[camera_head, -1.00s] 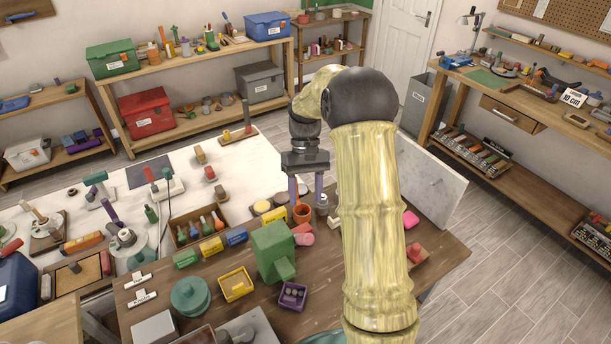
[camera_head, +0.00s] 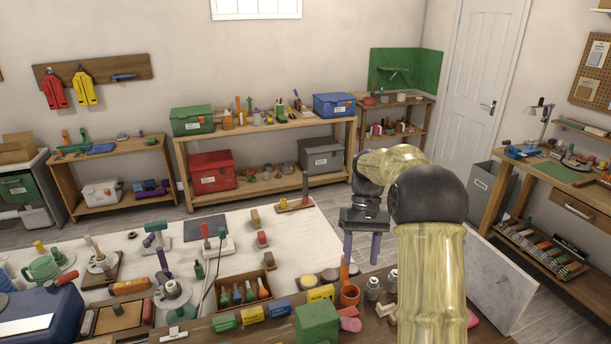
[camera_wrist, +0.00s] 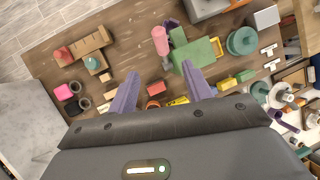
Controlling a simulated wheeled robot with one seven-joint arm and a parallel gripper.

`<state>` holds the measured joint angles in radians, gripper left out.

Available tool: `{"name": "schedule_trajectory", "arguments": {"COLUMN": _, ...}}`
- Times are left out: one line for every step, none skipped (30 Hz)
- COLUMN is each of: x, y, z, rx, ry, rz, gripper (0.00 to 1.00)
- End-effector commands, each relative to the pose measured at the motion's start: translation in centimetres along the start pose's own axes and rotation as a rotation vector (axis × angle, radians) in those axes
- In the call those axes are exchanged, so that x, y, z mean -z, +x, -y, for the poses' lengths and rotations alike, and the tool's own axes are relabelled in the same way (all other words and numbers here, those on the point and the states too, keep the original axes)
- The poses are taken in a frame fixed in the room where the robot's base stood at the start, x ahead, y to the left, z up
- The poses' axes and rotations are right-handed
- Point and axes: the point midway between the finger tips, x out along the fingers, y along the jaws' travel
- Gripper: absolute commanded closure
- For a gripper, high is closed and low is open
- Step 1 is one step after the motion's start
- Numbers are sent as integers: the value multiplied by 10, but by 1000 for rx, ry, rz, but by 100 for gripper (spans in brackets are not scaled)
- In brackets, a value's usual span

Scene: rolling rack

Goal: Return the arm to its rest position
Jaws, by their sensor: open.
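My arm (camera_head: 432,275) rises at the right of the head view, bent at its dark elbow joint. My gripper (camera_head: 361,248) points downward with its two purple fingers apart. In the wrist view my gripper (camera_wrist: 158,88) is open, with nothing between the fingers. It hangs above the wooden workbench, and an orange pot (camera_head: 350,294) shows just below and left of the fingers in the head view. A green block-shaped object (camera_head: 317,323) stands on the bench left of the arm.
A wooden tray with colored-handled tools (camera_head: 244,291) and several small boxes lie left of the gripper. Shelves with a red box (camera_head: 212,172) stand along the back wall.

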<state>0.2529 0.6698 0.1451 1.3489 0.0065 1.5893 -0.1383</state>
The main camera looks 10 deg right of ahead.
Motion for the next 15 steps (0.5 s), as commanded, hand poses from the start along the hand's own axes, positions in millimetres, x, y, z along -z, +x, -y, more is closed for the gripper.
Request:
{"name": "schedule_trajectory", "arguments": {"x": -1, "y": 3, "z": 2, "rx": -6, "ry": -1, "rz": -8, "gripper": 50}}
{"name": "schedule_trajectory", "arguments": {"x": -2, "y": 5, "z": 4, "rx": -11, "ry": -1, "rz": -17, "gripper": 50}}
{"name": "schedule_trajectory", "arguments": {"x": -4, "y": 9, "z": 6, "rx": -19, "ry": 0, "rz": -31, "gripper": 50}}
{"name": "schedule_trajectory", "arguments": {"x": -5, "y": 12, "z": 8, "rx": -26, "ry": 0, "rz": -44, "gripper": 50}}
{"name": "schedule_trajectory", "arguments": {"x": -7, "y": 16, "z": 10, "rx": -33, "ry": 1, "rz": -60, "gripper": 50}}
{"name": "schedule_trajectory", "arguments": {"x": -9, "y": 22, "z": 14, "rx": -44, "ry": 2, "rz": -83, "gripper": 50}}
{"name": "schedule_trajectory", "arguments": {"x": -12, "y": 26, "z": 16, "rx": -53, "ry": 2, "rz": -102, "gripper": 50}}
{"name": "schedule_trajectory", "arguments": {"x": -14, "y": 31, "z": 18, "rx": -61, "ry": 2, "rz": -122, "gripper": 50}}
{"name": "schedule_trajectory", "arguments": {"x": -18, "y": 38, "z": 21, "rx": -72, "ry": 3, "rz": -149, "gripper": 50}}
{"name": "schedule_trajectory", "arguments": {"x": -21, "y": 43, "z": 23, "rx": -80, "ry": 4, "rz": -170, "gripper": 50}}
{"name": "schedule_trajectory", "arguments": {"x": -24, "y": 48, "z": 25, "rx": -87, "ry": 5, "rz": -191, "gripper": 50}}
{"name": "schedule_trajectory", "arguments": {"x": -28, "y": 55, "z": 27, "rx": -97, "ry": 6, "rz": -219, "gripper": 50}}
{"name": "schedule_trajectory", "arguments": {"x": -31, "y": 60, "z": 29, "rx": -103, "ry": 7, "rz": -239, "gripper": 50}}
{"name": "schedule_trajectory", "arguments": {"x": -35, "y": 66, "z": 31, "rx": -109, "ry": 6, "rz": -260, "gripper": 50}}
{"name": "schedule_trajectory", "arguments": {"x": -40, "y": 72, "z": 32, "rx": -117, "ry": 6, "rz": -289, "gripper": 50}}
